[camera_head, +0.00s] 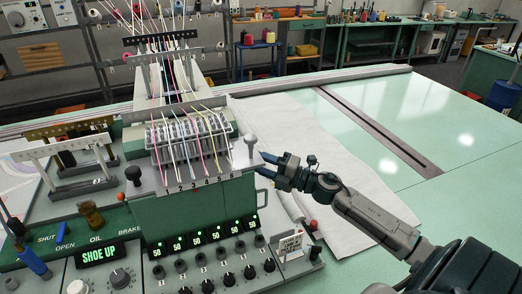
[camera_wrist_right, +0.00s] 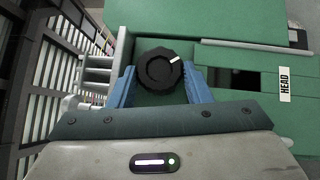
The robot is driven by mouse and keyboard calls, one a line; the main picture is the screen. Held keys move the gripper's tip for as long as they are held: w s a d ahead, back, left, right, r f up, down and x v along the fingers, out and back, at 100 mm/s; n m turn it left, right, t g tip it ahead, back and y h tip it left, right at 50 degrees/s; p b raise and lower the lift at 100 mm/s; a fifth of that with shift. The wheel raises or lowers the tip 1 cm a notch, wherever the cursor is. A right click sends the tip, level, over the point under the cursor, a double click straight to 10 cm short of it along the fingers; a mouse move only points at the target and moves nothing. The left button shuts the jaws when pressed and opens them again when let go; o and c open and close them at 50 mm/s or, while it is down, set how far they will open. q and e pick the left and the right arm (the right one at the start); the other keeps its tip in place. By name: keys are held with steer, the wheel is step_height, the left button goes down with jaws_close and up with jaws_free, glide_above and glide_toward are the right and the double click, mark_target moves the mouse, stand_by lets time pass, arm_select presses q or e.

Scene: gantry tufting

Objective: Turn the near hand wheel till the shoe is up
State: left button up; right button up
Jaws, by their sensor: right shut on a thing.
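The near hand wheel (camera_wrist_right: 160,72) is a black, ridged knob with a white mark at its upper right in the right wrist view. The blue fingers of my right gripper (camera_wrist_right: 158,88) are on either side of it, shut on it. In the head view my right gripper (camera_head: 264,165) is at the right side of the green tufting head (camera_head: 195,215); the wheel cannot be made out there. I cannot make out the shoe itself. My left gripper is not in view.
Coloured yarns run down to the head. The front panel has several knobs and green displays (camera_head: 204,239). White cloth (camera_head: 290,130) lies behind the arm, with a clear green table (camera_head: 450,125) to the right.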

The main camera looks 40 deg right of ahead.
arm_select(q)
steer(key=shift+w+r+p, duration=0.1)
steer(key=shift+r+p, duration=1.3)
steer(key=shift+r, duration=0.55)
arm_select(e)
steer(key=shift+w+r+m+g+h, duration=0.15)
steer(key=shift+m+g+h, duration=0.2)
steer(key=shift+m+g, duration=0.4)
steer(key=shift+s+r+m+g+h, duration=0.1)
steer(key=shift+r+m+g+h, duration=0.15)
steer(key=shift+m+g, duration=0.45)
steer(key=shift+w+r+m+g+h, duration=0.1)
steer(key=shift+m+g+h, duration=0.3)
steer(key=shift+m+g, duration=0.3)
steer(key=shift+m, duration=0.25)
steer(key=o, duration=1)
